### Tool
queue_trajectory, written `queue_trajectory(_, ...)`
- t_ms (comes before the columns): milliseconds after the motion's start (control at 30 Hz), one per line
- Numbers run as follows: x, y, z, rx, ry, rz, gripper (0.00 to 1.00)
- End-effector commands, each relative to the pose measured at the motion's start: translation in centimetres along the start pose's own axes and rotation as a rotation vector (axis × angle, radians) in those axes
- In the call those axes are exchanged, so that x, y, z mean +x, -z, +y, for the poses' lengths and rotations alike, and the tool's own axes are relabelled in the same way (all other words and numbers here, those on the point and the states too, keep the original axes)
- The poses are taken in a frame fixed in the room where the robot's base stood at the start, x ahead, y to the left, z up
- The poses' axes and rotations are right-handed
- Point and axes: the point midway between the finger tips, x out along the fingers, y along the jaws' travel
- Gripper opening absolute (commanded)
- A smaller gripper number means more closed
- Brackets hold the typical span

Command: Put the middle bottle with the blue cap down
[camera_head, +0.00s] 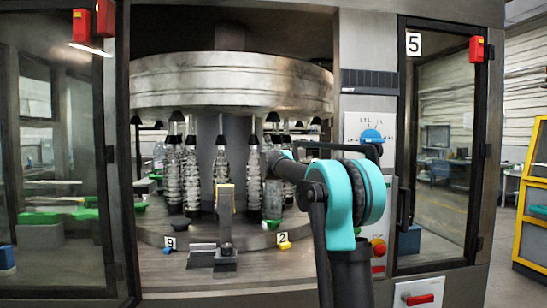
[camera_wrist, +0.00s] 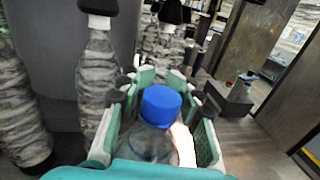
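The bottle with the blue cap (camera_wrist: 160,105) is clear and stands between the fingers of my gripper (camera_wrist: 158,135) in the wrist view. The green-and-white fingers flank it on both sides and appear closed around its body. Its lower part is hidden by the gripper. In the head view my arm reaches into the machine opening from the right, its dark end beside the hanging bottles. The blue cap does not show clearly there, and I cannot tell how high the bottle's base is above the machine deck (camera_head: 215,262).
Several clear bottles (camera_head: 192,175) with dark tops stand around the carousel under a metal drum (camera_head: 230,85). One dark-topped bottle (camera_wrist: 98,65) is close left of my gripper. A bracket (camera_head: 225,235) with a yellow top and a yellow piece (camera_head: 285,245) sit in front. Glass doors flank the opening.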

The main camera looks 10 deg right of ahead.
Motion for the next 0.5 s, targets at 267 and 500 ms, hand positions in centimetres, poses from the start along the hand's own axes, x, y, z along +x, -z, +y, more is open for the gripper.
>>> queue_trajectory(267,-0.03,-0.04,-0.01,0.0,0.0,0.0,0.44)
queue_trajectory(500,-0.79,-0.33,0.0,0.0,0.0,0.0,0.44)
